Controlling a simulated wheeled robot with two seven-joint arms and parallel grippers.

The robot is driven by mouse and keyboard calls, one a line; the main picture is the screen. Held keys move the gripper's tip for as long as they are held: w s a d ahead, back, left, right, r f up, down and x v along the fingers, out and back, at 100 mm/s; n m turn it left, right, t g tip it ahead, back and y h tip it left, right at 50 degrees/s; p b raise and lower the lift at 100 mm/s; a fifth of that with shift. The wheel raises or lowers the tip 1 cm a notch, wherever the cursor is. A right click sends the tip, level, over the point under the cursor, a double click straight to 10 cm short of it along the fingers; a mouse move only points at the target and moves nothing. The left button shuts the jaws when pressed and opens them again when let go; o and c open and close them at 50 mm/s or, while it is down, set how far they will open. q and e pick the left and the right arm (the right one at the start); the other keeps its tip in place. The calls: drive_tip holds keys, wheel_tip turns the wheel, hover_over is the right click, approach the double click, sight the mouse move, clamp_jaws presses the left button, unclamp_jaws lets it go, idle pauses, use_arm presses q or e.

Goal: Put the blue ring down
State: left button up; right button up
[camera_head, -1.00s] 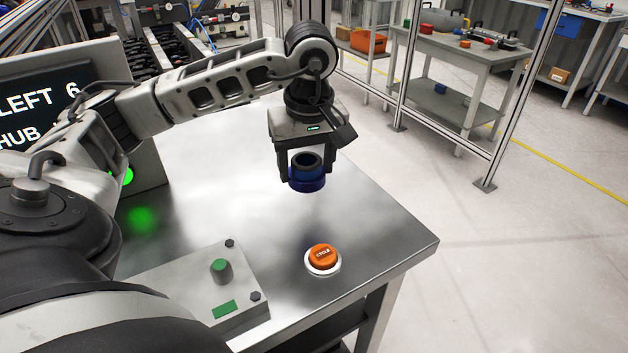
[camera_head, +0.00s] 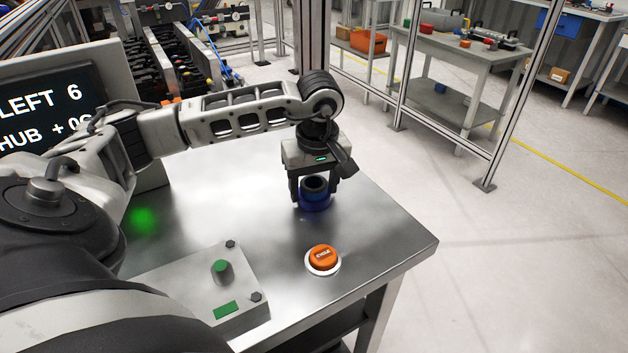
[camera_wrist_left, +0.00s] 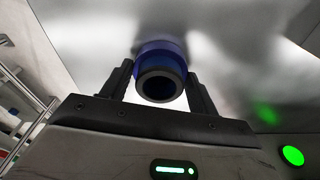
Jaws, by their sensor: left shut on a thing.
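The blue ring (camera_head: 314,203) has a dark, hollow upper part and sits upright between the fingers of my left gripper (camera_head: 318,192). The gripper is shut on it and points down at the steel table (camera_head: 375,232). The ring is low over the table top; I cannot tell whether it touches. In the left wrist view the blue ring (camera_wrist_left: 160,50) shows around the dark hub between both fingers of the left gripper (camera_wrist_left: 160,82). My right gripper is not in view.
An orange button (camera_head: 323,257) stands on the table in front of the ring. A grey control box (camera_head: 195,285) with a green knob is at the front left. A screen (camera_head: 50,105) stands at the left. The table's right edge is close; bare table surrounds the ring.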

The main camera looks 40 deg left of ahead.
use_arm(q)
drive_tip(key=o, duration=1.3)
drive_tip(key=r, duration=0.4)
drive_tip(key=d+r, duration=0.1)
drive_tip(key=r, duration=0.7)
drive_tip(key=shift+s+d, duration=0.15)
drive_tip(key=shift+s, duration=0.15)
drive_tip(key=shift+r, duration=0.15)
